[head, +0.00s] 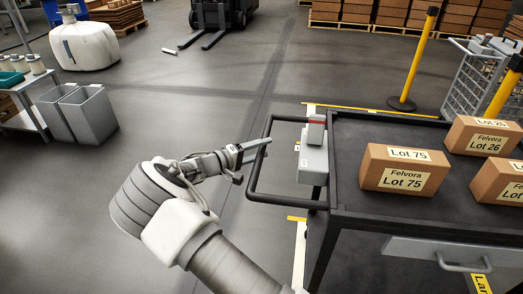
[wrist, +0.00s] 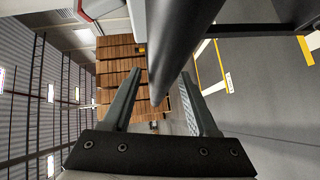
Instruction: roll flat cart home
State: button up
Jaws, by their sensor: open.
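A dark flat-topped cart (head: 345,195) stands at the right in the head view. A black looped handle (head: 252,182) sticks out from its left side. My gripper (head: 258,150) is at the handle's outer bar, with its fingers open. In the wrist view the dark handle bar (wrist: 170,45) runs between the two spread fingers of my gripper (wrist: 163,103). I cannot tell whether either finger touches the bar. Cartons, one marked Lot 75 (head: 405,170) and one marked Lot 26 (head: 485,138), sit on the cart top.
A grey box with a red part (head: 313,155) is at the cart's handle end. A yellow post (head: 418,60) and a wire cage (head: 475,85) stand behind the cart. Grey bins (head: 88,113) stand at the left. A forklift (head: 215,20) is at the back. The middle floor is clear.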

grip_shut()
dwell(0.3)
dwell(1.1)
